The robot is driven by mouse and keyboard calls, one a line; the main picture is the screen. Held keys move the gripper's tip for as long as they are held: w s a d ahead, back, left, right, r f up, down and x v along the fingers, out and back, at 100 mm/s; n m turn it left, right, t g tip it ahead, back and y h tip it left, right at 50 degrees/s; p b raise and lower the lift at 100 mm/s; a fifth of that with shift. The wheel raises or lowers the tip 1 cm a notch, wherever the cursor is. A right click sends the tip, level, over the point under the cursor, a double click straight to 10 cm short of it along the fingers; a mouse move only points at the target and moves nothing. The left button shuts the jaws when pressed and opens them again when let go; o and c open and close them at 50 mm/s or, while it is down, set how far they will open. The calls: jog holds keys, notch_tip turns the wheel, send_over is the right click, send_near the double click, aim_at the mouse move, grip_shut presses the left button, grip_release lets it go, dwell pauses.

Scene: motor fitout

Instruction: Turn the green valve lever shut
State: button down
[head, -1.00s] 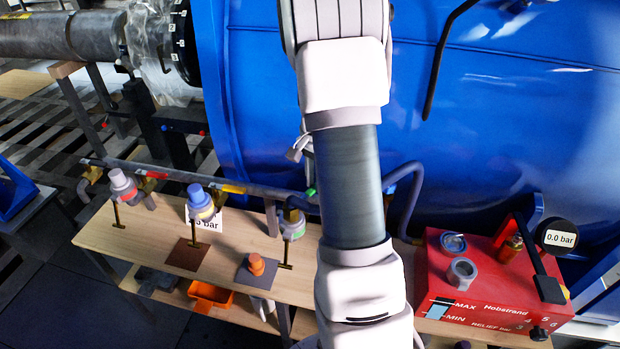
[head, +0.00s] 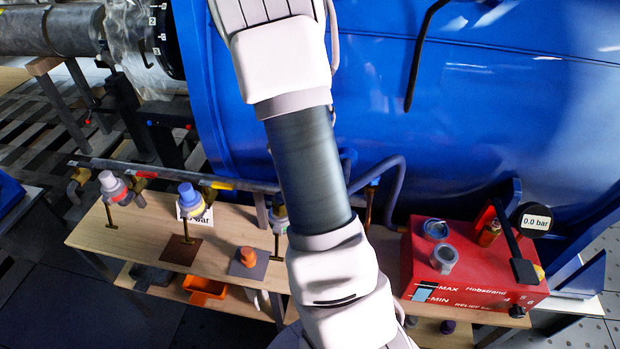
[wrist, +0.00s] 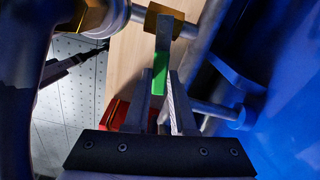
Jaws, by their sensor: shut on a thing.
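The green valve lever (wrist: 160,76) is in the wrist view, a flat grey bar with a green grip pointing down the picture. A brass valve body (wrist: 180,28) is at its far end, on a grey pipe (wrist: 205,28). My gripper (wrist: 165,90) is shut on the green part of the lever, one finger on each side. In the head view my arm covers both the gripper and the green lever, so the lever's angle to the pipe is hard to tell.
The blue tank (head: 430,110) stands close behind the pipe. A red unit (head: 470,275) with a 0.0 bar gauge (head: 536,222) stands right of my arm.

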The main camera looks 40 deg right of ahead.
jog(key=shift+s+a+m+p, duration=0.25)
jog(key=shift+m+p, duration=0.1)
jog(key=shift+m, duration=0.3)
jog(key=shift+s+a+m+p, duration=0.2)
jog(key=shift+m+p, duration=0.15)
jog(key=shift+m, duration=0.3)
jog(key=c, duration=0.7)
grip_release()
jog(key=shift+c, duration=0.2)
notch_tip(320, 180, up, 17)
jog(key=p, duration=0.2)
jog(key=shift+r, duration=0.2)
